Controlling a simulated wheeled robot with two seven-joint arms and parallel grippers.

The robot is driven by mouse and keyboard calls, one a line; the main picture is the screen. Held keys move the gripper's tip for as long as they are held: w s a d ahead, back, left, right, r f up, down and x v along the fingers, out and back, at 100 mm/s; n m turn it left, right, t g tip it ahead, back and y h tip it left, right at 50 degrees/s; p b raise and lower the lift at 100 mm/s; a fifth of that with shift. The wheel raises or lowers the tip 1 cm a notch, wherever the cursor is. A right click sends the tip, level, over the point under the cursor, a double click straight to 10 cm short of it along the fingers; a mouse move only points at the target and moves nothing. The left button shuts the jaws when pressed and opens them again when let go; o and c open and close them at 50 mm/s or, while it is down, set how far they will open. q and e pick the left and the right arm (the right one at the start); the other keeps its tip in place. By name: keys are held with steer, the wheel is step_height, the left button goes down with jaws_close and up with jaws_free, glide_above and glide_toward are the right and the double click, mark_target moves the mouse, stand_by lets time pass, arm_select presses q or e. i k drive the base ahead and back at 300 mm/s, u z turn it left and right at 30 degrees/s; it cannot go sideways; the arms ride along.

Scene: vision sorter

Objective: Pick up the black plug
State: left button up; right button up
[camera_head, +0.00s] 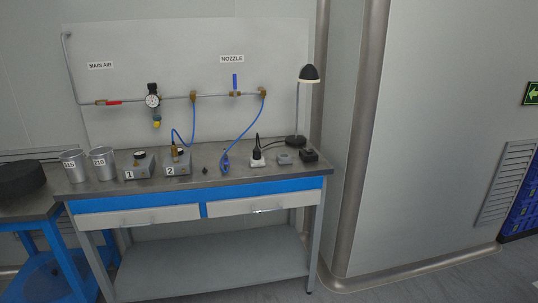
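A small black plug (257,152) with a black cord stands on a white socket block (258,161) on the workbench, right of the middle. It looks upright and seated in the block, but it is too small to be sure. The cord leads right towards the black desk lamp (297,140). Another small dark object (205,170) lies on the bench beside box 2; I cannot tell what it is. Neither of my grippers shows in the view.
The grey bench top (232,182) also bears two metal cups (73,168), box 1 (138,170), box 2 (176,166), a blue air nozzle (225,163), a grey block (284,158) and a black block (309,155). Pipes run along the wall. Open floor lies front right.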

mark_target(257, 156)
steer(key=i, duration=1.95)
steer(key=z, duration=2.1)
steer(key=i, duration=0.85)
steer(key=u, duration=2.3)
